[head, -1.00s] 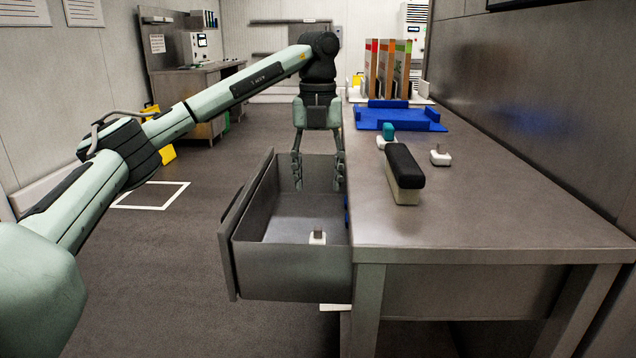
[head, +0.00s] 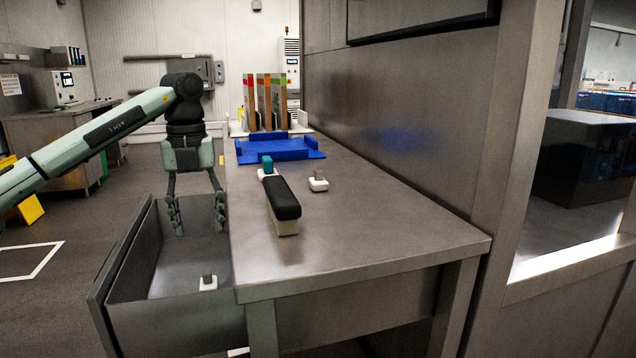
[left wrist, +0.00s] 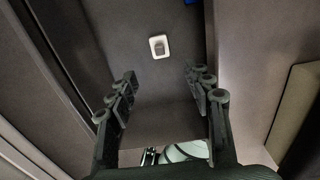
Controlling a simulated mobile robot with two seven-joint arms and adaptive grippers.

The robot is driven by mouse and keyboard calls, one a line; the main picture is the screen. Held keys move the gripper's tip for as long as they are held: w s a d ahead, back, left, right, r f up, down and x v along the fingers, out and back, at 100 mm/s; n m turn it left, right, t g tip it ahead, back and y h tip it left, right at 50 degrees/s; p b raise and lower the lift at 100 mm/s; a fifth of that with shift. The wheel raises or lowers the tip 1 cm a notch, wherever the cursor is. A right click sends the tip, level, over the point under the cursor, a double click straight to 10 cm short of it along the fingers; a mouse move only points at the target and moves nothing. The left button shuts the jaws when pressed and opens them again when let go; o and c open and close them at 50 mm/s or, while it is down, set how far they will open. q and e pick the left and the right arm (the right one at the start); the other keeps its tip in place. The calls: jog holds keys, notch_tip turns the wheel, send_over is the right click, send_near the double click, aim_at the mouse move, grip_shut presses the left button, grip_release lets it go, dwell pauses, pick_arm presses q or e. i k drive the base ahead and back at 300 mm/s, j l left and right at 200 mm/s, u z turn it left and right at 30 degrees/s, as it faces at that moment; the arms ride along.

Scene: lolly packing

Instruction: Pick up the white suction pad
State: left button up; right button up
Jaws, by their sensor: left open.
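A small white pad with a grey knob (head: 208,283) lies on the floor of the open drawer (head: 165,325), near its front. It also shows in the left wrist view (left wrist: 153,54), beyond the fingertips. A similar white pad with a grey knob (head: 318,184) stands on the table, and a white one with a teal top (head: 267,165) stands behind the black-topped block. My left gripper (head: 198,226) points down into the drawer, open and empty, behind the pad there and apart from it. Its spread fingers also show in the left wrist view (left wrist: 160,88). My right gripper is out of view.
The metal table (head: 370,235) stands right of the drawer, its front part clear. On it are a black-topped block (head: 284,203), a blue tray (head: 306,155) and upright boxes (head: 263,102) at the back. The drawer walls stand close around my left gripper.

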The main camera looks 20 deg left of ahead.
aim_at(318, 184)
jog(key=k+l, duration=0.8)
jog(key=k, duration=0.05)
